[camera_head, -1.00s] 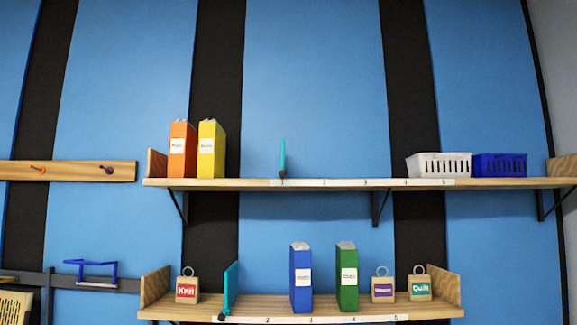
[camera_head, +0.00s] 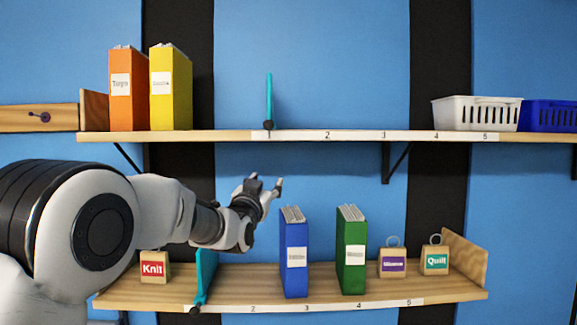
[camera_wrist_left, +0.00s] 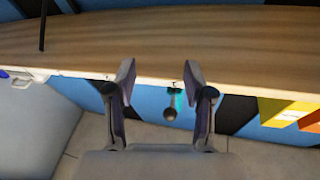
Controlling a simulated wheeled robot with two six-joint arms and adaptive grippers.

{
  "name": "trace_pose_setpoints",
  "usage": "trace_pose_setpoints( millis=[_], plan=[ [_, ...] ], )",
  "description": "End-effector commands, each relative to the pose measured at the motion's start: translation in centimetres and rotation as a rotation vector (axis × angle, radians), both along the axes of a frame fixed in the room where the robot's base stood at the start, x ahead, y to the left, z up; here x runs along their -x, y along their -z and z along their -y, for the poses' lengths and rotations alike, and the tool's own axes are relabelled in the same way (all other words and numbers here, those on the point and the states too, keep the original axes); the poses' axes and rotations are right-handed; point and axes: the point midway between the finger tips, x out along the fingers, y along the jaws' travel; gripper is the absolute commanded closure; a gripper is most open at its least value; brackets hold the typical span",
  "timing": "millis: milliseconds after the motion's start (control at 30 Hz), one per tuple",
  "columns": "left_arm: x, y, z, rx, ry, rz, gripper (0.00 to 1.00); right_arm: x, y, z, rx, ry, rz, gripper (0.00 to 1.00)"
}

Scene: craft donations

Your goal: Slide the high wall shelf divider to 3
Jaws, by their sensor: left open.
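The high wall shelf (camera_head: 350,137) carries a number strip marked 1 to 5. Its teal divider (camera_head: 269,95) stands upright at mark 1, with a dark knob (camera_head: 268,125) at the shelf's front edge. My left gripper (camera_head: 266,183) is open and empty, below the high shelf and roughly under the divider. In the left wrist view, the open left gripper (camera_wrist_left: 159,76) has the shelf's wooden underside (camera_wrist_left: 180,45) ahead of it. The divider (camera_wrist_left: 178,98) and its round knob (camera_wrist_left: 170,114) show near the right finger, apart from it. My right gripper is not in view.
Orange (camera_head: 128,95) and yellow (camera_head: 171,92) binders stand left of the divider. A white basket (camera_head: 476,113) sits beyond mark 4, beside a blue basket (camera_head: 549,115). Marks 2 and 3 are clear. The lower shelf (camera_head: 330,290) holds another teal divider (camera_head: 205,275), binders and tagged blocks.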

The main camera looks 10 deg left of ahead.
Motion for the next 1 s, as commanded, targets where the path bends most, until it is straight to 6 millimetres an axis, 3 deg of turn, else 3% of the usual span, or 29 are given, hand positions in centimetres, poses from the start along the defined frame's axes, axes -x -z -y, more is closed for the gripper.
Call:
trace_pose_setpoints(
  millis=[33,100,200,333,600,933,967,1000],
  plan=[
    [1.4,-5.2,0.1,-0.002,0.001,0.053,0.47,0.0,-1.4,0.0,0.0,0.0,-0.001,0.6],
    [2.8,-8.8,0.2,-0.003,0.002,0.096,0.47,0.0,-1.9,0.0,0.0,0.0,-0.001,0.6],
    [3.6,-10.9,0.3,-0.004,0.003,0.124,0.47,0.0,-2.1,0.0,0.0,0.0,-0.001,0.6],
    [2.3,-11.7,0.3,-0.004,0.002,0.125,0.47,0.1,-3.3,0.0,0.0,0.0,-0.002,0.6],
    [-2.5,-13.5,0.2,-0.003,0.003,0.122,0.47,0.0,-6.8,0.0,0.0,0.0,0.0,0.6],
    [-3.6,-13.3,0.2,-0.004,0.002,0.122,0.47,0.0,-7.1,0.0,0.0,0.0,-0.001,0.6],
    [-3.6,-13.3,0.2,-0.004,0.002,0.122,0.51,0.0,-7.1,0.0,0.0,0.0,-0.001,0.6],
    [-3.5,-13.3,0.2,-0.004,0.002,0.122,0.65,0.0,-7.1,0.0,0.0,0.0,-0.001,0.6]
  ],
)
